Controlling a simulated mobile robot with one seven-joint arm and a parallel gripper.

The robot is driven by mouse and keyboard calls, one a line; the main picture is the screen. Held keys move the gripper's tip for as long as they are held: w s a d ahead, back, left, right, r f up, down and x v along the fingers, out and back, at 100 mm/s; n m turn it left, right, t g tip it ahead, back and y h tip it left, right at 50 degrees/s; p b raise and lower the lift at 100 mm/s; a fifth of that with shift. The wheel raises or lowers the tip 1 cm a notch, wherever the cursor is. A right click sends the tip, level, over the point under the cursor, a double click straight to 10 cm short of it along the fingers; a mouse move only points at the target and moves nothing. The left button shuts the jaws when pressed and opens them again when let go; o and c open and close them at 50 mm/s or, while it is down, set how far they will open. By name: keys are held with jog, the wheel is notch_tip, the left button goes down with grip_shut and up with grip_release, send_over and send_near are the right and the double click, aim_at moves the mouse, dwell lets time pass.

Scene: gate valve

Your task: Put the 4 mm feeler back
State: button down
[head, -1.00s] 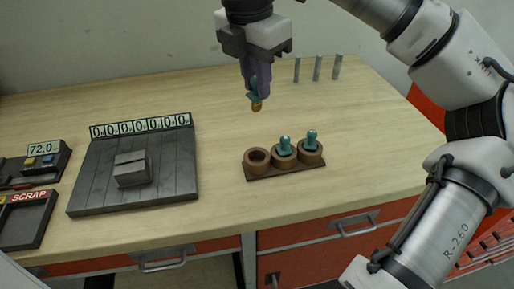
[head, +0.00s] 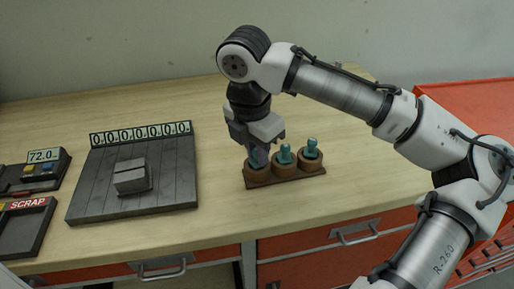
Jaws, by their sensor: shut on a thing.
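A brown rack (head: 285,178) with three round cups in a row stands on the bench, right of centre. Teal-topped feelers stand in the middle cup (head: 284,154) and the right cup (head: 311,148). My gripper (head: 257,163) points down over the left cup (head: 258,175), shut on a teal feeler (head: 253,163). Its lower end is down in or right at the left cup; the fingers hide how deep it sits. I cannot read any size marking on the feelers.
A dark plate (head: 120,195) with a digit strip (head: 140,133) carries a grey block (head: 131,177). A scrap tray (head: 22,228) and a small 72.0 display box (head: 43,165) lie at the far left. Bench between plate and rack is clear.

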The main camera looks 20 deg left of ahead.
aim_at(252, 165)
jog(key=c, duration=1.3)
grip_release()
jog(key=shift+f, duration=0.1)
notch_tip(252, 165, up, 12)
jog(key=s, duration=0.1)
jog(key=shift+s+a, duration=0.15)
jog(key=shift+a, duration=0.15)
